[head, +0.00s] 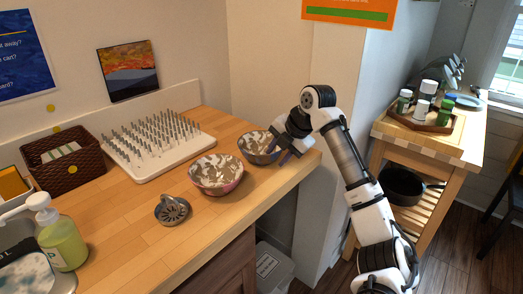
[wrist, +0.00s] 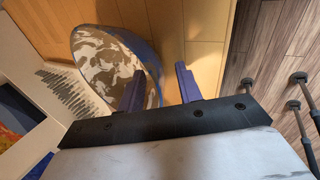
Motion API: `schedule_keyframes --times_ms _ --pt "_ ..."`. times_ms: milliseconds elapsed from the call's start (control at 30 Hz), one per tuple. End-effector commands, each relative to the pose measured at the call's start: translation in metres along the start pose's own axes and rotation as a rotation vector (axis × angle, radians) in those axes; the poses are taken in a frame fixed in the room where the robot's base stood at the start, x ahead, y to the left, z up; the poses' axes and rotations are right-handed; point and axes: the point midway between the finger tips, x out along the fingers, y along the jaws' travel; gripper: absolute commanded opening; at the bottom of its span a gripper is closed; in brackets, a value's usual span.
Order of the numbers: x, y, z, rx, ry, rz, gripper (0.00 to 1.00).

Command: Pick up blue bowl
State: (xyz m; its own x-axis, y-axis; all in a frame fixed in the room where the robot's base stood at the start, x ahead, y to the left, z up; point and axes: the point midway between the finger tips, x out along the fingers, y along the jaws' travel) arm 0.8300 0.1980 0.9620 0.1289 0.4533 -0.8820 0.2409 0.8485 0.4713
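The blue bowl (head: 256,147) stands upright on the wooden counter at its right end, with a grey-and-white mottled inside. In the wrist view the bowl (wrist: 97,58) shows a blue outer wall. My gripper (head: 279,151) is at the bowl's right side. In the wrist view my gripper (wrist: 158,82) has its two blue fingers spread apart. The left finger overlaps the bowl's inside, the right finger is over bare counter, and the near rim lies between them. Whether a finger touches the bowl I cannot tell.
A second mottled bowl (head: 216,187) with a pinkish outside stands just left. A metal strainer (head: 172,211), a white spiked rack (head: 158,158), a brown basket (head: 65,176) and a green soap bottle (head: 63,243) are further left. The counter's front edge is close to my gripper.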

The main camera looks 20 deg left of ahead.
Motion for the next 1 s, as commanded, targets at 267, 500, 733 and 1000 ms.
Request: schedule_keyframes --times_ms 267,500,733,1000 --pt "0.0 0.0 0.0 0.0 0.0 0.0 0.06" --pt "-0.001 0.001 0.0 -0.001 -0.001 0.002 0.0" --pt "-0.002 0.001 0.0 -0.001 -0.001 0.002 0.0" --pt "-0.022 0.012 0.0 -0.002 -0.002 0.003 0.0"
